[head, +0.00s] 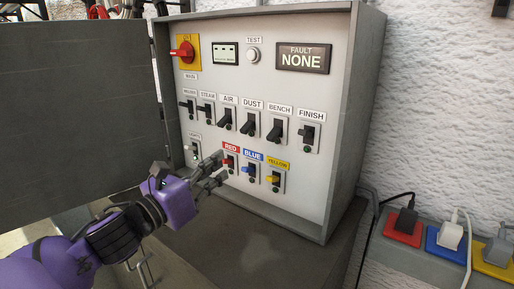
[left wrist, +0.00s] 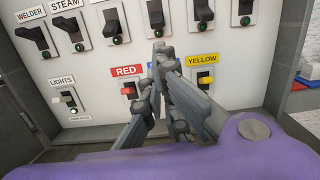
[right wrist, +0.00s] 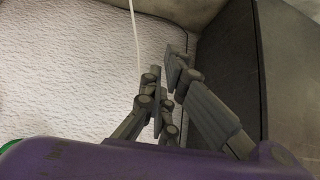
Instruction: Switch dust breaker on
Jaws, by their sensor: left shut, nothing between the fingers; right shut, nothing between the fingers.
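The dust breaker (head: 249,129) is a black lever under the DUST label in the middle row of the grey panel, its lever slanting downward. It also shows at the top of the left wrist view (left wrist: 155,15), with a small green lamp below it. My left gripper (head: 219,168) is shut and empty in front of the panel, below the dust breaker and near the red switch (head: 229,162). In the left wrist view its fingers (left wrist: 158,65) cover much of the blue switch. My right gripper (right wrist: 167,75) is shut and empty, away from the panel.
Air (head: 226,122) and bench (head: 277,131) breakers flank the dust breaker closely. The finish breaker (head: 308,136) sits further right. Blue (head: 250,170) and yellow (head: 272,179) switches are below. The fault display (head: 303,58) reads NONE. An open grey door (head: 75,120) stands left.

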